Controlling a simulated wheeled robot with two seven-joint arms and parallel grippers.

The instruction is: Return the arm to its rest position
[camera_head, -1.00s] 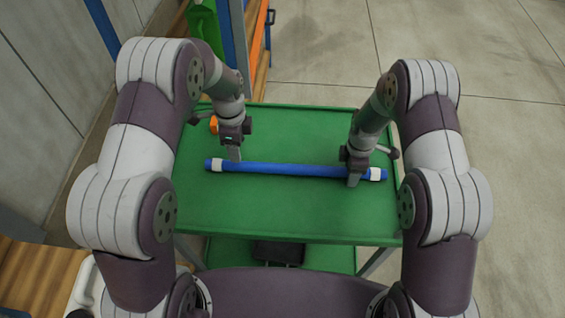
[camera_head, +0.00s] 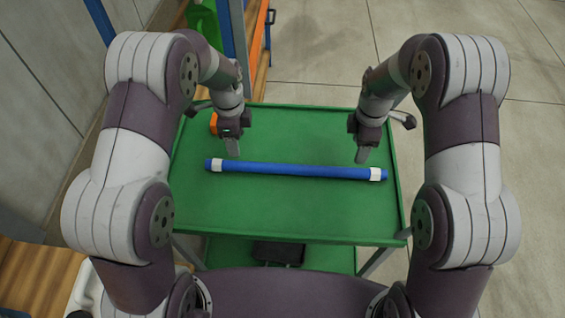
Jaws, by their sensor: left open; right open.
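My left gripper (camera_head: 232,146) is open and empty, above the green cart top near the left end of a blue tube. My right gripper (camera_head: 362,156) is open and empty, above the cart top near the right end of the tube. The blue tube (camera_head: 295,170) has white bands near both ends and lies across the green cart top (camera_head: 290,215). Both grippers appear apart from the tube, on its far side in the picture.
An orange object (camera_head: 213,124) sits at the cart's left back, partly behind my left arm. A lower green shelf holds a dark object (camera_head: 279,252). A blue post (camera_head: 233,50) and orange-edged shelving stand behind at the left. Open concrete floor (camera_head: 320,60) lies behind and right.

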